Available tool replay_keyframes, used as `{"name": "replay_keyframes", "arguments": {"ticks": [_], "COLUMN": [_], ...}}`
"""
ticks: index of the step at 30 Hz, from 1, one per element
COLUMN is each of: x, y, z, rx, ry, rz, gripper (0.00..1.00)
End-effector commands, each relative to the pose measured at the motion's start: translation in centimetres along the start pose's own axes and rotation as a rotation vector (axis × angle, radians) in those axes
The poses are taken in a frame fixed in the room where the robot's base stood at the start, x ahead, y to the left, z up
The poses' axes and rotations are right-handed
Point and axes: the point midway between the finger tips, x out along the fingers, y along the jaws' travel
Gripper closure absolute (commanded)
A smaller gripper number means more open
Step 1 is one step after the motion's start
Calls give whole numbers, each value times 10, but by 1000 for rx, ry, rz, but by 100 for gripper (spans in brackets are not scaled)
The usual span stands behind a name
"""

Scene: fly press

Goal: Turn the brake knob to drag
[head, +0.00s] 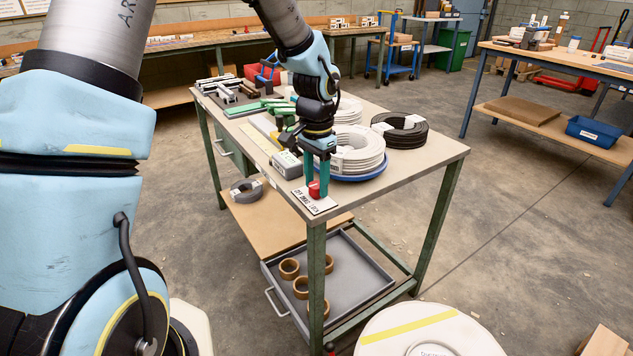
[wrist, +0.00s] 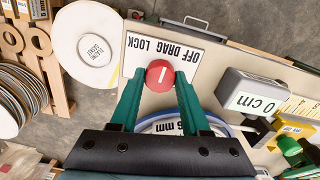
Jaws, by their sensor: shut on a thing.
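The red brake knob (wrist: 160,76) sits beside a white label plate (wrist: 190,57) that reads OFF, DRAG and LOCK. A short white mark shows on the knob; I cannot tell exactly which word it points to. My gripper (wrist: 159,88) has its two teal fingers on either side of the knob and is shut on it. In the head view the knob (head: 314,189) and the plate (head: 318,206) are at the near corner of the bench, with my gripper (head: 316,180) above, partly hiding the knob.
The bench (head: 420,160) carries a grey box (head: 287,164) marked 0 cm, white coils (head: 358,156) on a blue tray, a dark coil (head: 399,130) and a green tool (head: 270,105). A grey drawer tray (head: 345,275) with brown rings lies below. A round white-topped stand (head: 430,325) is nearby.

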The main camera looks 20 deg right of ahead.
Motion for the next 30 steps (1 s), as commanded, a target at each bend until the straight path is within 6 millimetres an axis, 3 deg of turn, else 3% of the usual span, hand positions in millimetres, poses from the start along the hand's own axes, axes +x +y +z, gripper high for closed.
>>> {"name": "replay_keyframes", "arguments": {"ticks": [21, 22, 30], "x": [0, 0, 0], "y": [0, 0, 0], "z": [-1, -1, 0], "rx": [-79, -79, -78], "ry": [2, 2, 1], "rz": [0, 0, 0], "gripper": [100, 50, 24]}}
